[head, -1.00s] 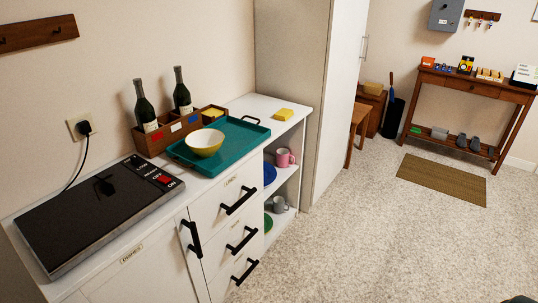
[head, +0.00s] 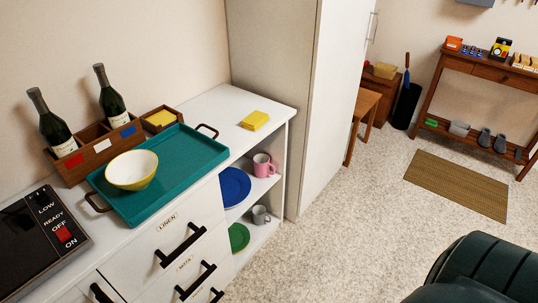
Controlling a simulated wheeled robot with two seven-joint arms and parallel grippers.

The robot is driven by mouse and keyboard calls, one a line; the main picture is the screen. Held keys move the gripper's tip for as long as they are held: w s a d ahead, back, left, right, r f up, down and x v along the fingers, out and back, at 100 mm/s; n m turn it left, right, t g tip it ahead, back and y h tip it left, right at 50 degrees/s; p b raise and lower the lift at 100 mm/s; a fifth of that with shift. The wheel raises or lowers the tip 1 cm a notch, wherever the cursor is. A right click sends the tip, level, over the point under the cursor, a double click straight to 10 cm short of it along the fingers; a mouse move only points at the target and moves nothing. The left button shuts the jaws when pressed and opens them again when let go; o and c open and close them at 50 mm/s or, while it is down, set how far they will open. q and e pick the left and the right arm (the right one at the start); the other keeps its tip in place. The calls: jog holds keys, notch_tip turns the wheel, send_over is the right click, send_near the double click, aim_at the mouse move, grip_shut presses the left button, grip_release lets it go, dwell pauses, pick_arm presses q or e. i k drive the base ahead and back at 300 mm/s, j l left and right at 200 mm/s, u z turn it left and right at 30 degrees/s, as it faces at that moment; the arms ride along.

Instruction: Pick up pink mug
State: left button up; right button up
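The pink mug (head: 263,166) stands upright on the upper open shelf at the right end of the white hutch (head: 219,109), with its handle to the right. A blue plate (head: 234,187) is on the same shelf to its left. A grey mug (head: 260,215) and a green plate (head: 238,237) are on the shelf below. Neither gripper shows in the head view. A dark green rounded part, probably mine, fills the lower right corner.
On the hutch top are a teal tray (head: 205,152) with a yellow-white bowl (head: 132,170), a bottle crate (head: 97,148) and a yellow block (head: 255,120). A tall cabinet (head: 290,100) stands right behind the shelves. Carpet in front of the shelves is clear.

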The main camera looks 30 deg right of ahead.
aim_at(261, 161)
jog(key=i+l, duration=0.1)
jog(key=l, duration=0.2)
jog(key=i+l, duration=0.15)
jog(key=l, duration=0.2)
jog(key=i+l, duration=0.1)
jog(key=l, duration=0.2)
jog(key=i+l, duration=0.1)
jog(key=l, duration=0.25)
